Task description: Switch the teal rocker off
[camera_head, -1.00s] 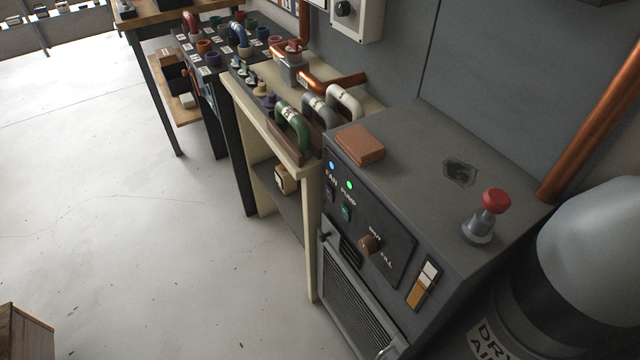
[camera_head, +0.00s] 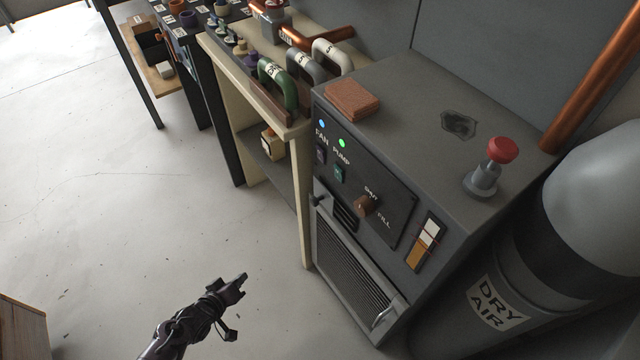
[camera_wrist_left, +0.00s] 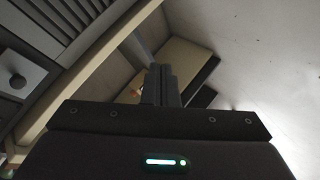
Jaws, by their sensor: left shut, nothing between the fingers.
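The teal rocker (camera_head: 339,174) is on the dark front panel of the grey cabinet (camera_head: 420,118), below the PUMP label. A green lamp (camera_head: 341,143) above it is lit. The rocker is small, and I cannot tell its tilt for sure. My left gripper (camera_head: 241,279) is in the lower middle of the head view, over the floor, left of and apart from the cabinet. It is shut and empty. Its closed fingers also show in the left wrist view (camera_wrist_left: 161,84). My right gripper is in neither view.
A dark FAN rocker (camera_head: 320,154) sits left of the teal one, under a lit blue lamp (camera_head: 322,124). A brown knob (camera_head: 364,207) is to the right. A red button (camera_head: 502,150) stands on top. A cream bench (camera_head: 294,133) adjoins on the left.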

